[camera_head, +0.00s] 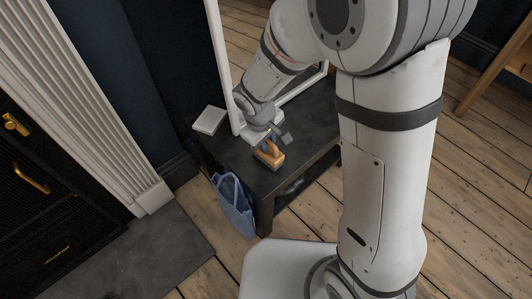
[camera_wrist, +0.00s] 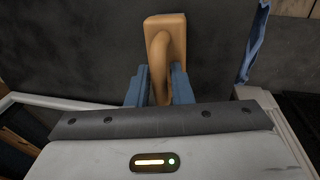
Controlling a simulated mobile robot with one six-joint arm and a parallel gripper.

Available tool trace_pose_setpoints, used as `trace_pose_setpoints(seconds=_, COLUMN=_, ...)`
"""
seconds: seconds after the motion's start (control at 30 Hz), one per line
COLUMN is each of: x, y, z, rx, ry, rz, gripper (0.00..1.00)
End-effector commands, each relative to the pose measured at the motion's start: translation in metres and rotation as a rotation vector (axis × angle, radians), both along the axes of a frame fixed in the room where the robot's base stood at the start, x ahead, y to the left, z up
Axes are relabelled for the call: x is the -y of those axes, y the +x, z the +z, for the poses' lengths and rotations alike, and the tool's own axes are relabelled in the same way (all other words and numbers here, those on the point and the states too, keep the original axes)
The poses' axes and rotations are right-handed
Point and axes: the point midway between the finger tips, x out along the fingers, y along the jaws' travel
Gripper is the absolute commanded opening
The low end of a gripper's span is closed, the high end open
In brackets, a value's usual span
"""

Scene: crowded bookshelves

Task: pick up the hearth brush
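The hearth brush (camera_head: 269,156) is a tan wooden block with a raised, arched handle. It is on the dark top of a low bench in the head view. In the wrist view the brush (camera_wrist: 165,28) shows its block at top centre, its handle curving down towards the camera. My gripper (camera_head: 268,143) is at the brush from above. In the wrist view its two blue-grey fingers (camera_wrist: 159,84) stand on either side of the handle, very close to it. I cannot tell whether they press on it. The brush's underside is hidden.
The dark bench (camera_head: 228,152) also carries a white, flat, book-like block (camera_head: 209,120) at its back left. A white-framed mirror (camera_head: 222,60) stands behind my gripper. A blue cloth bag (camera_head: 233,204) hangs at the bench's front left. Bare wooden floor (camera_head: 480,190) lies to the right.

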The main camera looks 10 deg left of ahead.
Motion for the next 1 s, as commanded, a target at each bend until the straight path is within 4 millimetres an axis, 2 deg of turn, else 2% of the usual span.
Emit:
trace_pose_setpoints(seconds=0.03, x=0.0, y=0.0, z=0.0, rx=0.0, ry=0.0, rz=0.0, gripper=0.16)
trace_pose_setpoints(seconds=0.23, x=0.0, y=0.0, z=0.0, rx=0.0, ry=0.0, rz=0.001, gripper=0.0)
trace_pose_setpoints(seconds=0.77, x=-0.001, y=0.0, z=0.001, rx=0.0, ry=0.0, rz=0.002, gripper=0.0)
trace_pose_setpoints(seconds=0.87, x=-0.001, y=0.0, z=0.008, rx=0.001, ry=0.001, rz=0.001, gripper=0.0)
trace_pose_setpoints(seconds=1.0, x=-0.002, y=0.0, z=0.033, rx=0.004, ry=0.002, rz=0.003, gripper=0.0)
